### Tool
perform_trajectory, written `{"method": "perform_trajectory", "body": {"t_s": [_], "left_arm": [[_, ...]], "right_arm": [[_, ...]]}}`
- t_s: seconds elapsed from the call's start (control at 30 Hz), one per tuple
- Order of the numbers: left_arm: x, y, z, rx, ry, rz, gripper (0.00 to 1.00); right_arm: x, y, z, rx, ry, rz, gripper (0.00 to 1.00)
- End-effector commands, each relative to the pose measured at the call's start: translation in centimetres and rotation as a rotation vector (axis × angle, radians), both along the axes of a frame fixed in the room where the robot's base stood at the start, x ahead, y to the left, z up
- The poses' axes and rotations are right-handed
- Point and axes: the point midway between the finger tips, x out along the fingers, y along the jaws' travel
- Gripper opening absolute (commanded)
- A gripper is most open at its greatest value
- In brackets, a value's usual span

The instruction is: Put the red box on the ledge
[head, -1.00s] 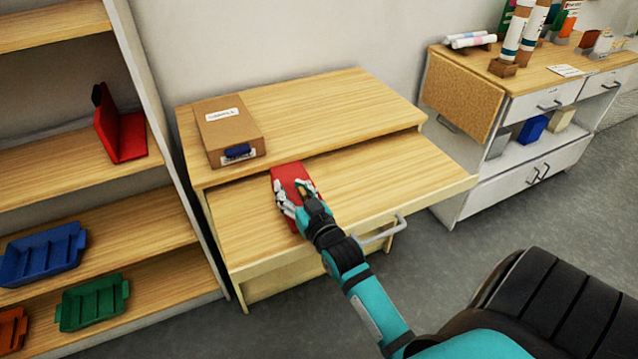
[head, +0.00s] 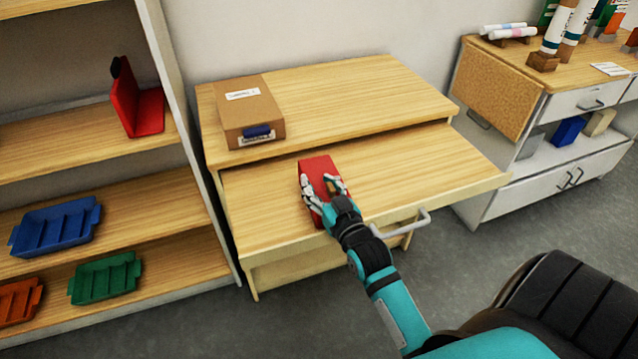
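The red box (head: 317,165) is at the pull-out board of the wooden desk, near its left side and back edge. My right gripper (head: 324,186) reaches in from the lower right. Its fingers lie along both sides of the red box and appear shut on it. The hand hides part of the box's top and near end. I cannot tell if the box rests on the board (head: 430,165) or is slightly above it. The desk's raised back ledge (head: 350,95) is just behind the box. My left gripper is not in view.
A brown carton (head: 248,105) with a blue handle stands at the left of the raised ledge; wood to its right is clear. A shelf unit with a red bookend-like piece (head: 137,105) and trays stands left. A metal handle (head: 405,225) juts from the board's front.

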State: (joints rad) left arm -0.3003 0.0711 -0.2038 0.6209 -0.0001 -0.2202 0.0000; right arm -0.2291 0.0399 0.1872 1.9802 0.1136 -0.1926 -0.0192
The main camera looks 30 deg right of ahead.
Motion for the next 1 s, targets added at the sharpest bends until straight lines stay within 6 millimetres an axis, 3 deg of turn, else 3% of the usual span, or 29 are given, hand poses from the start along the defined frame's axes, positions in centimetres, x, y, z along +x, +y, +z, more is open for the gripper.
{"method": "perform_trajectory", "body": {"t_s": [0.03,0.17,0.5,0.67,1.0], "left_arm": [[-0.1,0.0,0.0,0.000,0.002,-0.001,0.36],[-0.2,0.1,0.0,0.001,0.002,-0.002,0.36],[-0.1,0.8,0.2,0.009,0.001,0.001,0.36],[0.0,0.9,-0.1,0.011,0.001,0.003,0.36],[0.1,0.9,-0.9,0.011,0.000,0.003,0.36]], "right_arm": [[0.0,0.0,0.0,0.000,0.000,0.000,0.50],[0.0,0.0,0.1,0.000,-0.001,0.000,0.67],[0.0,0.0,0.5,0.000,-0.002,0.001,0.68],[-2.3,0.4,0.2,-0.001,0.001,0.001,0.68],[-9.3,1.4,0.1,0.000,0.003,0.001,0.68]]}}
